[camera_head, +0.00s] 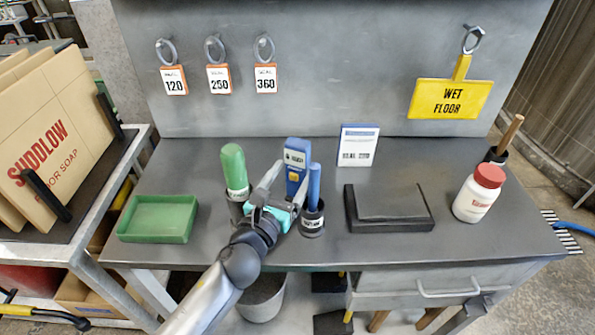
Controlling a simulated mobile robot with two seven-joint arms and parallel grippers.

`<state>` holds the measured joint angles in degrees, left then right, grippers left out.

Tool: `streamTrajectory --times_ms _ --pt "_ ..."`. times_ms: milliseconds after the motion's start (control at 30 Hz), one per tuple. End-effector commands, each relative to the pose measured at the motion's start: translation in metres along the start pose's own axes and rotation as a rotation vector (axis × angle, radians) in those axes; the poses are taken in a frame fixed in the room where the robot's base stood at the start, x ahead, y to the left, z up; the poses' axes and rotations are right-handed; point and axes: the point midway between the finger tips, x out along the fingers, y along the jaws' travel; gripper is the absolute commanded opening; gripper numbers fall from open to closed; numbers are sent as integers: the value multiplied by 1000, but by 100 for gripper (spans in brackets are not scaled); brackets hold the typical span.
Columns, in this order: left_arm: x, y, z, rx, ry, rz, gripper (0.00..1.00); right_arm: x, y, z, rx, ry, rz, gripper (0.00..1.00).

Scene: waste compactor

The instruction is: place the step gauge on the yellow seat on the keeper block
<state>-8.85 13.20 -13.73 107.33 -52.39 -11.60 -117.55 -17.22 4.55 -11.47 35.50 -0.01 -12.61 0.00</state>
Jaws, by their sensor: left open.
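No thing here shows clearly as the step gauge, and I see no yellow seat. A black block with a raised, stepped top (388,208) lies on the bench right of centre; I cannot tell whether it is the gauge or the keeper block. My left gripper (287,181) is open, its fingers pointing to the back of the bench. A blue handheld device with a small yellow patch (296,160) stands just beyond the fingers. A blue-handled tool in a black holder (313,195) is close by the right finger; contact is unclear. My right gripper is not in view.
A green-handled tool in a holder (234,168) stands left of the gripper, with a green tray (158,237) farther left. A white card (358,146) stands behind. A white bottle with red cap (478,194) is at the right. A yellow sign (450,98) hangs above.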

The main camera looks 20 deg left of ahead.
Motion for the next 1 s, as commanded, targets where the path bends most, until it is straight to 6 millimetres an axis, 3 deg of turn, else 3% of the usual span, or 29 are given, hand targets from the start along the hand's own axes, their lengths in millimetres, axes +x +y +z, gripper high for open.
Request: streamTrajectory --times_ms 233,567,1000 --pt "30 0 1 -1 -1 1 75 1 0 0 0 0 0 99" --pt "34 0 1 0 0 1 75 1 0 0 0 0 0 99" --pt "34 0 1 0 0 1 27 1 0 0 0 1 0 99"
